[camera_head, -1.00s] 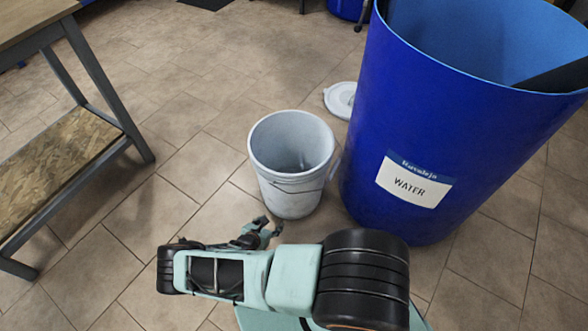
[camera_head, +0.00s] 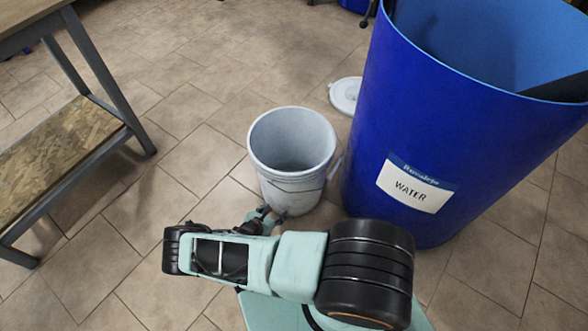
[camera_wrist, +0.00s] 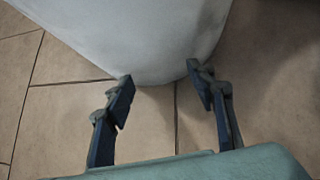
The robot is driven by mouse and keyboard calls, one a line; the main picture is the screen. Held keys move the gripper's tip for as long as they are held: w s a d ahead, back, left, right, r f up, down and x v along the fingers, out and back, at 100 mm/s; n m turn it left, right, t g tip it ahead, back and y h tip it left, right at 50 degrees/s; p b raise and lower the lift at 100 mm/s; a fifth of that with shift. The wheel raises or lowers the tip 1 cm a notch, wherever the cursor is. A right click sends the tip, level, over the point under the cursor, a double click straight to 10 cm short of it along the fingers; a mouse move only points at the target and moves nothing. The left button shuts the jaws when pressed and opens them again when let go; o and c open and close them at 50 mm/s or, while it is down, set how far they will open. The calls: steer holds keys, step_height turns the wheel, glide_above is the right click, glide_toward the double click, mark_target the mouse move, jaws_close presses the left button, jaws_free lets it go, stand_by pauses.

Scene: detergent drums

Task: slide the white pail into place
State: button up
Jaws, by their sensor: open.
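The white pail (camera_head: 292,189) stands upright and open on the tiled floor, just left of the big blue drum. It looks empty. My gripper (camera_head: 268,217) is low at the pail's near side, in front of its lower wall. In the wrist view the pail (camera_wrist: 140,40) fills the top, and the two fingers of my gripper (camera_wrist: 160,88) are spread with nothing between them. The fingertips are at the pail's base edge; whether they touch it I cannot tell.
The blue drum (camera_head: 440,130) labelled WATER stands close on the pail's right. A white lid (camera_head: 345,95) lies on the floor behind. A table with a chipboard shelf (camera_head: 60,155) is at the left. The floor between the table and the pail is clear.

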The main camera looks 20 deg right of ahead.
mark_target(278, 205)
steer(key=shift+w+d, duration=1.35)
steer(key=shift+d, duration=0.15)
steer(key=shift+w+d+r, duration=0.1)
steer(key=shift+w+d, duration=0.45)
steer(key=shift+d, duration=0.35)
steer(key=shift+w+d, duration=1.05)
steer(key=shift+w, duration=0.15)
steer(key=shift+w+d, duration=1.5)
steer(key=shift+d, duration=0.15)
steer(key=shift+w+d, duration=1.45)
steer(key=shift+d, duration=0.2)
